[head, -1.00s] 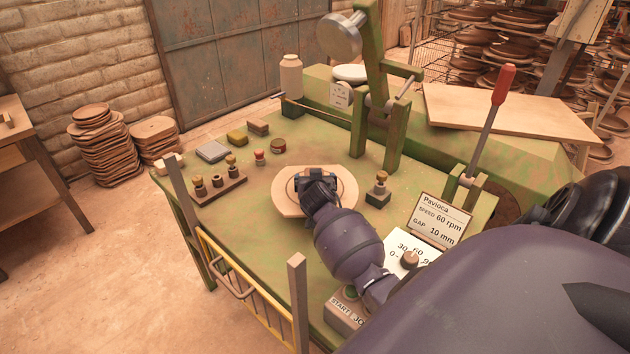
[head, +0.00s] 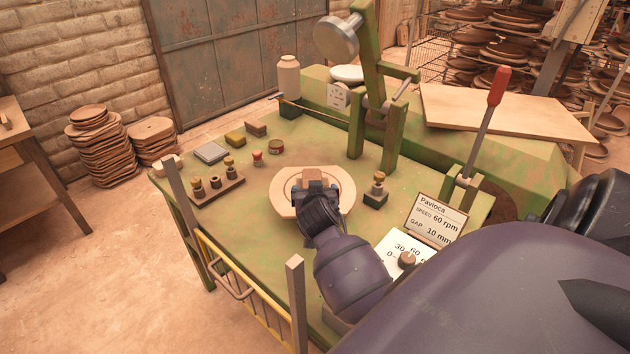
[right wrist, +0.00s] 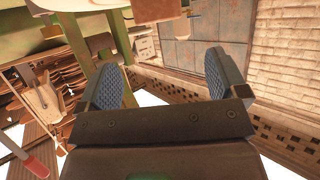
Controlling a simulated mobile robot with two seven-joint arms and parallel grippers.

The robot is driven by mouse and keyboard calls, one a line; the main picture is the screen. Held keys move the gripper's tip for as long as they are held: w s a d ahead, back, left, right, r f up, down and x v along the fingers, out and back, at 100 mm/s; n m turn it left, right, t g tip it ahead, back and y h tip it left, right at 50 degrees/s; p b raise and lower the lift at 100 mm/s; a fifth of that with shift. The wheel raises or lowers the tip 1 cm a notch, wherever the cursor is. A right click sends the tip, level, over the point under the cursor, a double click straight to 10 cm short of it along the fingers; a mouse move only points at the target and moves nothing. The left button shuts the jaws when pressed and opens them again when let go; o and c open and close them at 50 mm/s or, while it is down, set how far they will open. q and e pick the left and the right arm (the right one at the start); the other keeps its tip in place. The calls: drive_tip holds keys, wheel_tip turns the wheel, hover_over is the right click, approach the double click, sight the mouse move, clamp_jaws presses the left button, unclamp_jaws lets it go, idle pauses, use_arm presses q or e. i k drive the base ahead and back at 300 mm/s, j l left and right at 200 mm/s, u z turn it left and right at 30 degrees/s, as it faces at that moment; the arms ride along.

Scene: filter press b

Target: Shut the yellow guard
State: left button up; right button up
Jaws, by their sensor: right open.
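The yellow guard (head: 224,261) is a barred frame with a grey handle (head: 235,287). It hangs low at the near left edge of the green table, between two upright posts. My right gripper (head: 314,176) is over the pale round plate in the middle of the table, up and to the right of the guard and apart from it. In the right wrist view its two blue padded fingers (right wrist: 163,80) stand wide apart with nothing between them. The guard does not show in that view. My left gripper is not in view.
The table (head: 245,225) carries a pale round plate (head: 345,190), a peg block (head: 217,190), a small knobbed block (head: 376,192) and several small pieces. A green press frame (head: 385,90) stands behind. A red-handled lever (head: 488,115) and a sign (head: 435,218) are at the right.

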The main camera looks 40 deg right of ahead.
sight(202, 238)
drive_tip(key=k+j, duration=0.25)
drive_tip(key=k, duration=0.2)
drive_tip(key=k+j, duration=0.2)
drive_tip(key=k, duration=0.3)
